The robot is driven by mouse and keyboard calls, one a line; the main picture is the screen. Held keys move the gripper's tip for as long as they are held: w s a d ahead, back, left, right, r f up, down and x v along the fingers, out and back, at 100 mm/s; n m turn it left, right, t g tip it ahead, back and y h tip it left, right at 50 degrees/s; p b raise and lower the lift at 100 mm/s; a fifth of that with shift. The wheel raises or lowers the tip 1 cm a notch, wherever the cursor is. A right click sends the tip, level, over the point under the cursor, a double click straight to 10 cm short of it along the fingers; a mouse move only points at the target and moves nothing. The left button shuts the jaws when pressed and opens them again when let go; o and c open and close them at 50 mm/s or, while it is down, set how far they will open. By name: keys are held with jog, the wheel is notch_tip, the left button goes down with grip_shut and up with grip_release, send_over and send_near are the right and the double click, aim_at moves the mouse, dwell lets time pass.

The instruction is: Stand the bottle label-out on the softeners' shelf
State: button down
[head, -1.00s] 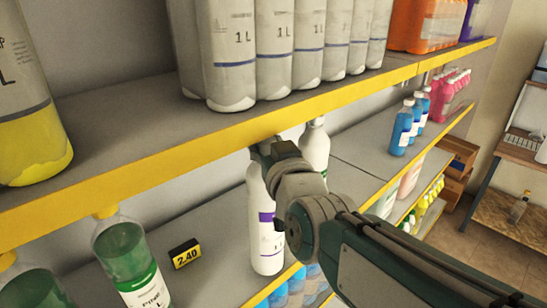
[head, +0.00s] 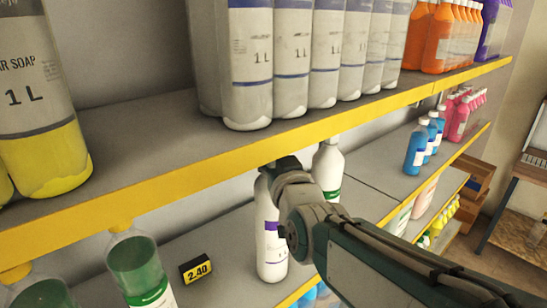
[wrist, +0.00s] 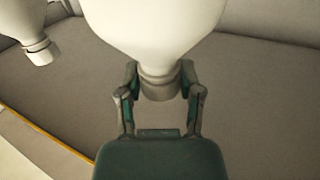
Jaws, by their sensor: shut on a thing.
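A white bottle with a purple label band (head: 271,245) hangs or stands upright at the lower shelf (head: 215,245). My gripper (head: 282,165) is at its top. In the wrist view my gripper (wrist: 160,76) is shut on the neck and grey cap of the white bottle (wrist: 155,25). Part of its label shows in the head view; my wrist covers its right side. I cannot tell whether its base touches the shelf. A second white bottle, with a green label (head: 328,165), stands behind and to the right, partly hidden by my arm.
An upper shelf with a yellow edge (head: 200,157) runs close above my gripper, carrying grey 1 L bottles (head: 310,50). A green bottle (head: 138,265) and a 2.40 price tag (head: 196,269) are at left. Blue bottles (head: 415,148) stand farther right.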

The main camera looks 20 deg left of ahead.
jog(key=shift+r, duration=0.1)
jog(key=shift+c, duration=1.3)
grip_release()
jog(key=shift+f, duration=0.2)
jog(key=shift+s+r, duration=0.1)
jog(key=shift+r, duration=0.05)
jog(key=v, duration=1.2)
